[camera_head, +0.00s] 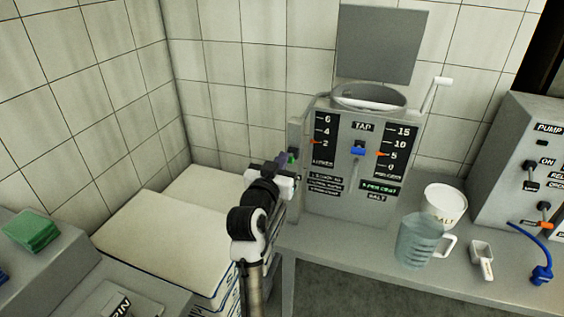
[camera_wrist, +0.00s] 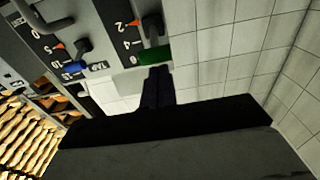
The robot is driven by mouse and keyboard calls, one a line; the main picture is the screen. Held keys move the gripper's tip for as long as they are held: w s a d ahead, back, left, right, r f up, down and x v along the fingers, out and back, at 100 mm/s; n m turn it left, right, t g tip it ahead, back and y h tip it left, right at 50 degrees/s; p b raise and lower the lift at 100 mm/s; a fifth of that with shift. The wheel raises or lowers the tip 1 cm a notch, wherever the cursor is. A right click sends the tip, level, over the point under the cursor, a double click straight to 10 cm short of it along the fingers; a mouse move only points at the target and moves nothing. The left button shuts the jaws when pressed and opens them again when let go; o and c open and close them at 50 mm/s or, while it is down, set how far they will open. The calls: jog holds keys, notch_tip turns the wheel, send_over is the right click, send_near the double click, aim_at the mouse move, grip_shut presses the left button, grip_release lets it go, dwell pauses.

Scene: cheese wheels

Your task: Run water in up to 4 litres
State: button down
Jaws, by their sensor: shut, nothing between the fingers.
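The grey machine (camera_head: 350,190) stands on the bench, with an open round bowl (camera_head: 368,97) in its top. Its left scale (camera_head: 325,140) reads 6, 4, 2 from the top, and the orange pointer (camera_head: 313,142) is at about 2; the wrist view also shows this pointer (camera_wrist: 133,22) by the 2. The blue tap handle (camera_head: 358,151) sits under the TAP label; it also shows in the wrist view (camera_wrist: 74,68). My gripper (camera_head: 287,160) is shut and empty at the machine's left side. In the wrist view its fingertips (camera_wrist: 158,72) are close to a green part (camera_wrist: 155,55); contact is unclear.
A right scale (camera_head: 400,145) has its orange pointer near 5. A clear jug (camera_head: 418,242), a white salt tub (camera_head: 445,203) and a scoop (camera_head: 482,260) stand right of the machine. A pump unit (camera_head: 520,165) is farther right. White sacks (camera_head: 165,235) lie at left.

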jog(key=shift+s+f+t+b, duration=0.1)
jog(key=shift+f+t+b, duration=0.25)
jog(key=shift+b, duration=0.45)
jog(key=f+t+h+b, duration=0.1)
jog(key=f+t+b, duration=0.1)
jog(key=b, duration=0.8)
jog(key=f+t+h+b, duration=0.1)
jog(key=f+t+b, duration=0.1)
jog(key=b, duration=0.8)
jog(key=shift+s+a+f+t, duration=0.1)
jog(key=shift+s+f+t, duration=0.15)
jog(key=shift+t, duration=0.4)
dwell(4.6)
